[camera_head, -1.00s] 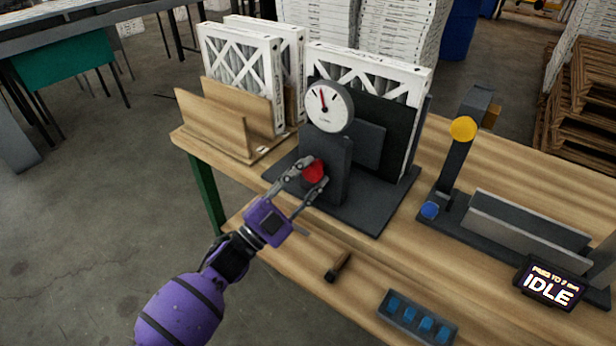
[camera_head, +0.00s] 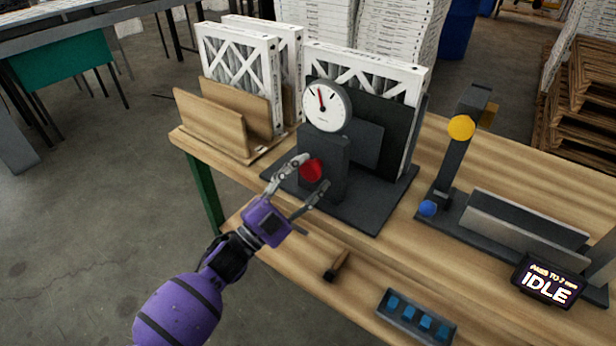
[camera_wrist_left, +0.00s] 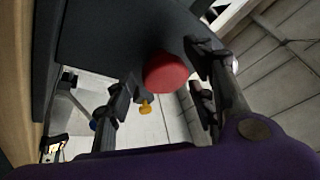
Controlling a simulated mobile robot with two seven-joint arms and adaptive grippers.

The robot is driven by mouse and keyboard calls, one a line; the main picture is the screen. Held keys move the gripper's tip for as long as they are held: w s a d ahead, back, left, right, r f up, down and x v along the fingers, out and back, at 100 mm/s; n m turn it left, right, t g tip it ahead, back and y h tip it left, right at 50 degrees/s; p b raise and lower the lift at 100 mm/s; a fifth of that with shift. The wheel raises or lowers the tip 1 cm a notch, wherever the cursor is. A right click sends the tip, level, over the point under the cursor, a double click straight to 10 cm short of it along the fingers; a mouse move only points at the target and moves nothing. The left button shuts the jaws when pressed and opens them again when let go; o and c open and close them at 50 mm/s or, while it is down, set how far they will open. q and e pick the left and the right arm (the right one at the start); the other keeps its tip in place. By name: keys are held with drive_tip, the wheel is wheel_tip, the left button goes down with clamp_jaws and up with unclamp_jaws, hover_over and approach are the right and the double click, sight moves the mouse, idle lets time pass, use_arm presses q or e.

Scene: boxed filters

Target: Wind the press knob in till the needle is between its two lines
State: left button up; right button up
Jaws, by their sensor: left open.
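The red press knob (camera_head: 311,169) is on the front of the dark press block (camera_head: 324,160). My left gripper (camera_head: 309,175) is open in front of it, one finger on either side. In the left wrist view the red knob (camera_wrist_left: 165,72) shows ahead between the two spread fingers, with gaps beside it. The round white gauge (camera_head: 326,106) stands on top of the block. Its red needle (camera_head: 321,99) points up, slightly left. A dark mark shows to its right; both lines cannot be made out clearly. My right gripper is not in view.
A white filter (camera_head: 395,70) stands behind the press, and more stand in a wooden rack (camera_head: 212,124) at left. A dark-handled tool (camera_head: 337,266) and a tray with blue pieces (camera_head: 416,318) lie in front. A display reading IDLE (camera_head: 548,284) is at right.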

use_arm(q)
drive_tip(key=v, duration=1.2)
drive_tip(key=shift+w+d+f, duration=0.1)
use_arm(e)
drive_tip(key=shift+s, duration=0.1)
use_arm(q)
drive_tip(key=s+a+f+n+g+y+p, duration=0.1)
drive_tip(key=s+a+f+n+y, duration=0.25)
drive_tip(key=f+n+y, duration=0.35)
drive_tip(key=s+a+f+n+y+p, duration=0.1)
drive_tip(key=s+a+f+n+y, duration=0.1)
drive_tip(key=a+f+n+y, duration=0.5)
drive_tip(key=s+f+n+g, duration=0.1)
drive_tip(key=s+f, duration=0.3)
drive_tip(key=s, duration=0.4)
drive_tip(key=s+f+n+g+y+p, duration=0.1)
drive_tip(key=s+f, duration=0.3)
drive_tip(key=s, duration=0.4)
drive_tip(key=s+a+f+n+g+y, duration=0.1)
drive_tip(key=s+f+n+g, duration=0.1)
drive_tip(key=s, duration=0.7)
drive_tip(key=shift+f+g+p, duration=0.3)
drive_tip(key=shift+f+g, duration=0.5)
drive_tip(key=shift+f, duration=0.1)
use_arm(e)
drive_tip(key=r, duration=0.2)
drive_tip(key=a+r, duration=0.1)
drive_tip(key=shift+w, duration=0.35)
